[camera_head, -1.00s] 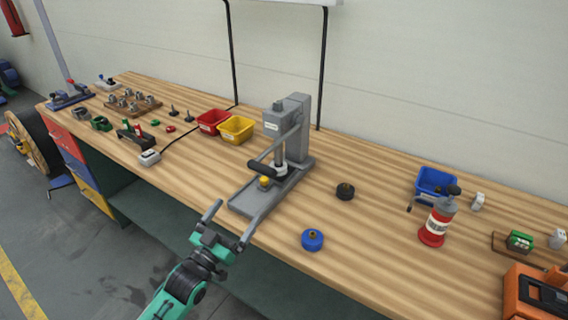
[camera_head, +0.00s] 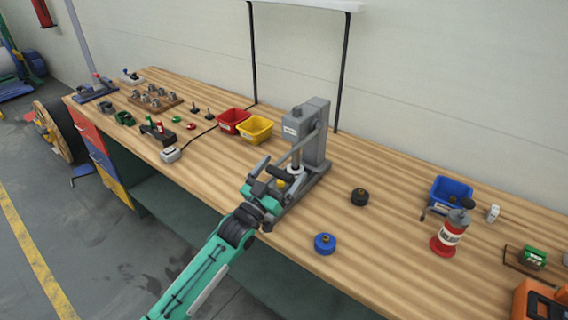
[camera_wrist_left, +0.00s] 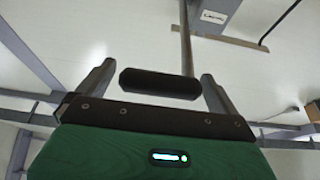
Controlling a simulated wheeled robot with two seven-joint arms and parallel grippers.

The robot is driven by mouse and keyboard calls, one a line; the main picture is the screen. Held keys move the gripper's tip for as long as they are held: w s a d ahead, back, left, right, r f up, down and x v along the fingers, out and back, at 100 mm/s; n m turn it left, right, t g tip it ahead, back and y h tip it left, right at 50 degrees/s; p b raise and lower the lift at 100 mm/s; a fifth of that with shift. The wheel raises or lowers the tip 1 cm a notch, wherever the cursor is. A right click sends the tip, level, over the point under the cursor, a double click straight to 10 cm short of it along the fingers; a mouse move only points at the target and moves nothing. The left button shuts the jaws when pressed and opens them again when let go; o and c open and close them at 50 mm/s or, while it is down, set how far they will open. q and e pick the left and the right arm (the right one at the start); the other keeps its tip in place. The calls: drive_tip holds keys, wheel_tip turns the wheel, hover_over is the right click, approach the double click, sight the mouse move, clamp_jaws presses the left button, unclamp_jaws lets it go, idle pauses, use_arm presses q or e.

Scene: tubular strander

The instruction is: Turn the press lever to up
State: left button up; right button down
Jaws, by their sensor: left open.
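The grey press (camera_head: 312,135) stands on the workbench with its base toward the front edge. Its lever is a grey rod (camera_head: 304,146) sloping down from the column to a black cross grip (camera_head: 280,173), so the grip is low. In the left wrist view the black grip (camera_wrist_left: 160,84) lies crosswise between the two fingers, with a small gap at each side. My left gripper (camera_head: 273,187) is open at the front of the press, around the grip without visibly closing on it. My right gripper is out of view.
A yellow bin (camera_head: 255,130) and a red bin (camera_head: 232,121) stand left of the press. A black knob (camera_head: 359,197) and a blue knob (camera_head: 325,244) lie to its right.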

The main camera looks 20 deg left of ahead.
use_arm(q)
drive_tip(key=shift+x, duration=0.75)
drive_tip(key=shift+c, duration=0.5)
